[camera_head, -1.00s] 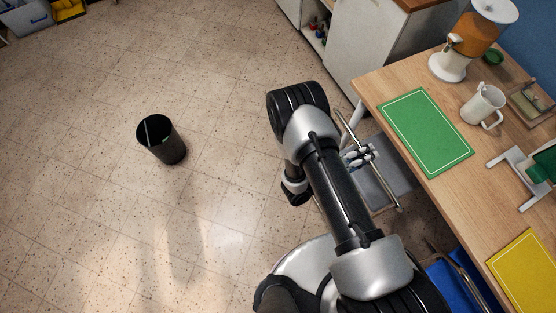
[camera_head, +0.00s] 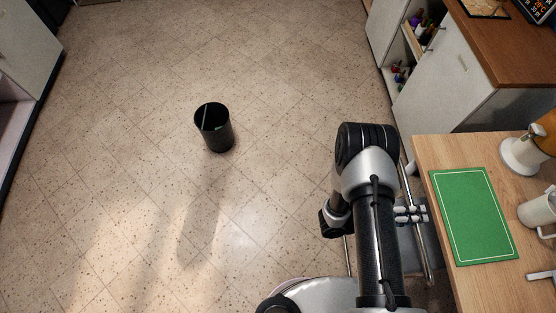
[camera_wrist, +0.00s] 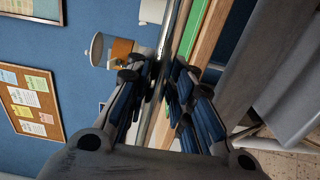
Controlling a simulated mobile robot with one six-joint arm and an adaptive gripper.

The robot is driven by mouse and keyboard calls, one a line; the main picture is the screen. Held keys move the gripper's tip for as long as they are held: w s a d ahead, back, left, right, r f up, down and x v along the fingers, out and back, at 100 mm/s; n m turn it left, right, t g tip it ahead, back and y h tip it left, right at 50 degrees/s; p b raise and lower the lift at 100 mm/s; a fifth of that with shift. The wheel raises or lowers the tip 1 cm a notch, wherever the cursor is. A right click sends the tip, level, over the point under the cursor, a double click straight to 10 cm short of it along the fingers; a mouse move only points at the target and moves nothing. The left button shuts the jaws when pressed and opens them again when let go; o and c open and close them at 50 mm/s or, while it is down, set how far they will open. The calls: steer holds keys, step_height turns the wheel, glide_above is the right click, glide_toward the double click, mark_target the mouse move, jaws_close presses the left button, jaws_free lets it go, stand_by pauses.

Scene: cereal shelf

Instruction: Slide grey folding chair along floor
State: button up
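The grey folding chair (camera_head: 409,244) stands beside the table's left edge, partly hidden behind my arm and under my gripper. Its metal tube frame shows on both sides of my arm. My gripper (camera_head: 410,214) is at the right-hand tube. In the wrist view, my gripper's fingers (camera_wrist: 160,82) lie on either side of a shiny metal tube and look closed on it. A grey panel of the chair (camera_wrist: 262,75) fills the right of the wrist view.
The wooden table (camera_head: 432,152) with a green mat (camera_head: 474,215) is close right of the chair. A white cabinet (camera_head: 450,85) stands behind it. A black bin (camera_head: 214,128) stands on the tiled floor to the left. The floor around the bin is clear.

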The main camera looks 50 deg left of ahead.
steer(key=o, duration=0.4)
steer(key=shift+r, duration=0.15)
steer(key=shift+a, duration=0.1)
steer(key=v, duration=1.2)
steer(key=shift+b, duration=0.4)
